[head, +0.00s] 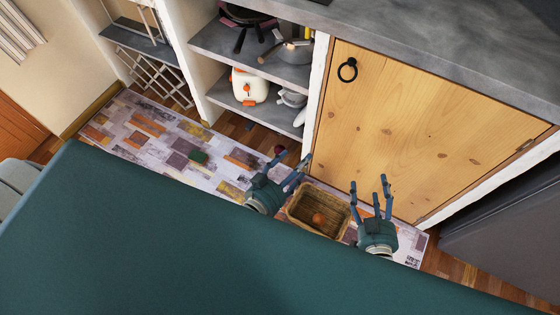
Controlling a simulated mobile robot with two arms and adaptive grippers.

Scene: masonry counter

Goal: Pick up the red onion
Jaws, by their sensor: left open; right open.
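A small dark red round thing, which looks like the red onion (279,150), shows just beyond my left gripper's fingers, near the far edge of the patterned rug. It is small and partly hidden by a finger. My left gripper (290,162) is open, with its fingers pointing towards the cabinet. I cannot tell whether it touches the onion. My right gripper (371,188) is open and empty, to the right of the basket.
A wicker basket (296,213) on the rug (175,160) holds an orange-brown round item (319,219). Behind stand open shelves (222,45) with a toaster (249,87) and pans, and a wooden cabinet door (425,130).

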